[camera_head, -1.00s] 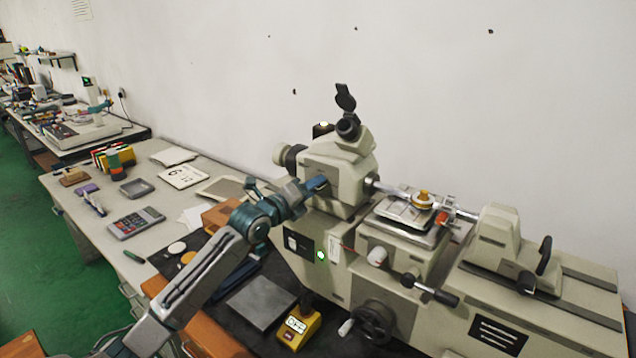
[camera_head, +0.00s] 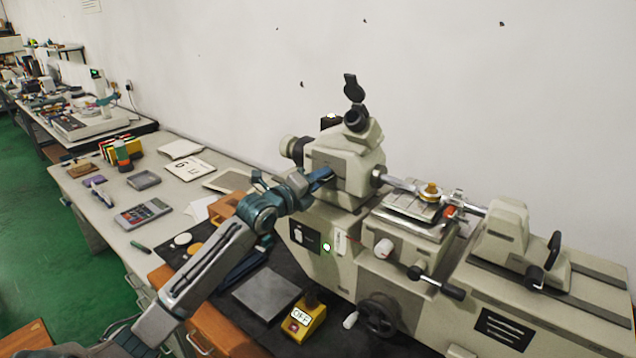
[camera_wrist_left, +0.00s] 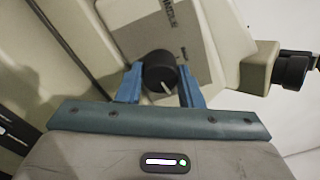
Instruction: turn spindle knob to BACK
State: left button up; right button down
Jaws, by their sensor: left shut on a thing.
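The spindle knob (camera_wrist_left: 160,72) is round and black with a white pointer line. It sits on the beige machine's face below partly visible lettering ending in "NDLE". In the left wrist view the pointer line slants down and right; a smaller label beside the knob is too blurred to read. My left gripper (camera_wrist_left: 160,78) has its blue fingers on either side of the knob and is shut on it. In the head view my left gripper (camera_head: 325,176) reaches the machine's headstock (camera_head: 345,160), and its fingers hide the knob. My right gripper is not in view.
The machine's bed (camera_head: 570,305) extends right, with a handwheel (camera_head: 378,314) and levers in front. A yellow box marked OFF (camera_head: 303,320) and a grey plate (camera_head: 263,297) lie on the dark mat. A calculator (camera_head: 143,214) lies on the bench at left.

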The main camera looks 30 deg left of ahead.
pick_arm(q)
jog(key=n+b, duration=0.1)
jog(key=n, duration=0.2)
jog(key=shift+f+n, duration=0.1)
jog(key=shift+n, duration=0.2)
jog(key=shift+n+b, duration=0.35)
jog(key=shift+n, duration=0.55)
jog(key=n, duration=0.2)
jog(key=shift+n+t, duration=0.3)
jog(key=shift+n, duration=0.1)
jog(key=n+p, duration=0.1)
jog(key=n, duration=0.3)
jog(key=shift+n+y, duration=0.3)
jog(key=shift+n, duration=0.1)
jog(key=shift+d+n+p, duration=0.1)
jog(key=shift+n+p, duration=0.7)
jog(key=shift+n, duration=1.3)
jog(key=shift+y, duration=0.4)
jog(key=o, duration=0.7)
jog(key=shift+s, duration=0.1)
